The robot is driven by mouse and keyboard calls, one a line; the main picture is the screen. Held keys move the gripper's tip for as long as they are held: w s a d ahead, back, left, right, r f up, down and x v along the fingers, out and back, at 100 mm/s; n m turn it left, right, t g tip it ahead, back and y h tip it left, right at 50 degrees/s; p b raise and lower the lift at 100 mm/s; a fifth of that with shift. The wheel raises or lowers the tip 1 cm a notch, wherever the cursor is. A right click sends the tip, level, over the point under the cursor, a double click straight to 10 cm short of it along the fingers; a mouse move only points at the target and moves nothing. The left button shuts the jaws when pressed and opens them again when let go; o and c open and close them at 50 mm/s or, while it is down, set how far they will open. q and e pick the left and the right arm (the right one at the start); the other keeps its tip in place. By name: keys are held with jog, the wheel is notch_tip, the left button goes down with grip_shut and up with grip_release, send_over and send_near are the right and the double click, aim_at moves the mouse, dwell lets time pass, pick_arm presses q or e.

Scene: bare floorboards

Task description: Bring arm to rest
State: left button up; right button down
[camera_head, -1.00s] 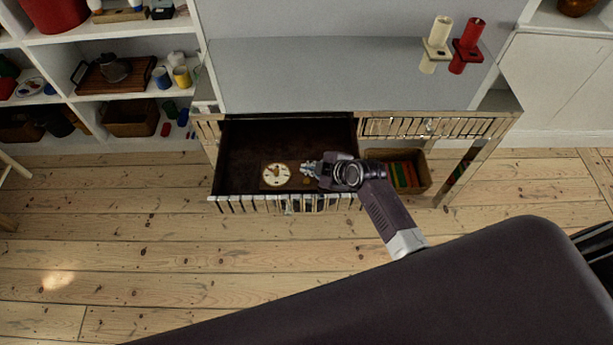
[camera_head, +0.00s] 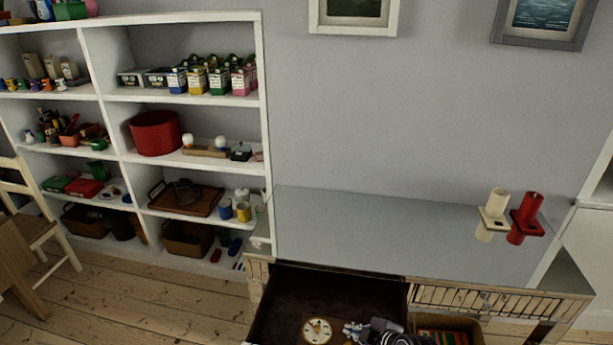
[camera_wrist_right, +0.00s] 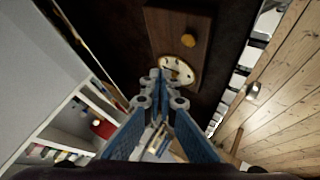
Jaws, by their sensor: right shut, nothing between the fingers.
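My right gripper (camera_head: 352,327) shows at the bottom edge of the head view, over the open drawer (camera_head: 290,295) of the desk. In the right wrist view its blue fingers (camera_wrist_right: 163,88) are closed together with nothing between them. The dial (camera_head: 317,330) also shows in the drawer in the head view. The gap between gripper and dial is hard to judge. My left gripper is not in view.
The desk's grey top (camera_head: 380,235) holds a cream candle holder (camera_head: 493,215) and a red one (camera_head: 525,218). A box of coloured items (camera_head: 445,337) is beside the drawer, below the desk. White shelves (camera_head: 265,110) stand at left, with a wooden chair (camera_head: 40,225) before them.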

jog(key=s+d+r+m+g+h, duration=0.1)
jog(key=s+r+m+g, duration=0.2)
jog(key=s, duration=0.7)
jog(key=s+d+r+m+h, duration=0.1)
jog(key=s+r+m+h, duration=0.3)
jog(key=s, duration=0.6)
jog(key=s+d+r+m+g+y, duration=0.15)
jog(key=s+m, duration=0.35)
jog(key=s, duration=0.6)
notch_tip(320, 180, down, 30)
jog(key=s+g+b, duration=0.2)
jog(key=b, duration=0.1)
jog(key=s+d+f+b, duration=0.2)
jog(key=s+f, duration=1.4)
jog(key=shift+s+d+f+g, duration=0.35)
jog(key=shift+f, duration=0.05)
